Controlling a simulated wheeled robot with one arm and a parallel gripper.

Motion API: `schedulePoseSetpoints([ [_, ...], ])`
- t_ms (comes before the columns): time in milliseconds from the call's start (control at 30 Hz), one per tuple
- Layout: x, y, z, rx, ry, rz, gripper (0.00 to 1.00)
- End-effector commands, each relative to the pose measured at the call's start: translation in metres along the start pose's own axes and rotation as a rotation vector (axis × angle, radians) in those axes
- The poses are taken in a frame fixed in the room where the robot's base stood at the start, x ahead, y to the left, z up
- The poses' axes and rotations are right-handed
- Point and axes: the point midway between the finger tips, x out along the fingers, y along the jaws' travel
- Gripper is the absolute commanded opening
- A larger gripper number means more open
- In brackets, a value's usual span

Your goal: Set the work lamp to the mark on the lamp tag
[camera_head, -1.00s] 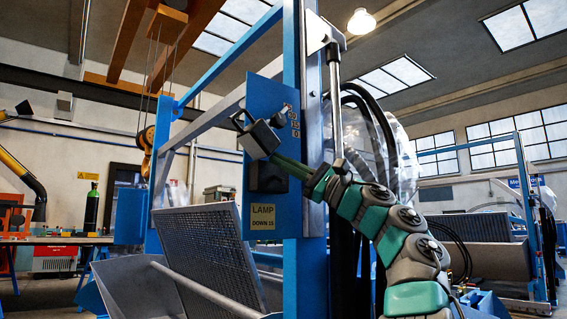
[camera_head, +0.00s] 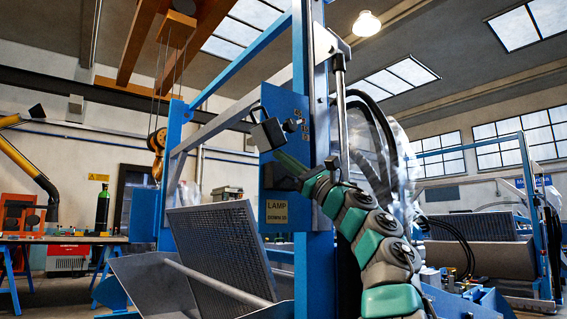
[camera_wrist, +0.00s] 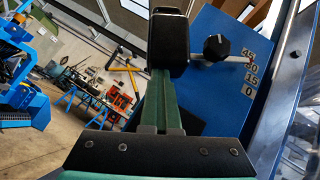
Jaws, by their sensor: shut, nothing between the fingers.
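The lamp tag (camera_head: 276,213) is a yellow plate low on the blue panel (camera_head: 270,103), reading "LAMP DOWN 15". The wrist view shows a black knob (camera_wrist: 216,47) and a pale rod beside a scale (camera_wrist: 250,72) marked 45, 30, 15 and 0. The rod's right end lies near the upper numbers; its exact reading is unclear. A dark square (camera_head: 280,177) sits above the tag; I cannot tell whether it is the lamp. My gripper (camera_wrist: 168,38) is shut and empty, in front of the panel left of the knob. It hides the rod's left end; contact is unclear.
A slanted mesh screen (camera_head: 220,245) and a grey trough (camera_head: 150,280) lie below left. A hanging hook (camera_head: 157,145) is farther back. Open space shows left of the panel.

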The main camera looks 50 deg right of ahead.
Motion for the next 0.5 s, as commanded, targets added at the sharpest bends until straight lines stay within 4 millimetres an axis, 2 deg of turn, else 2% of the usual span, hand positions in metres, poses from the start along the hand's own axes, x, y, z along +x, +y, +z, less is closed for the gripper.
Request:
schedulePoseSetpoints([
  [500,0.0077,0.0052,0.0075,0.059,-0.005,-0.057,0.00],
])
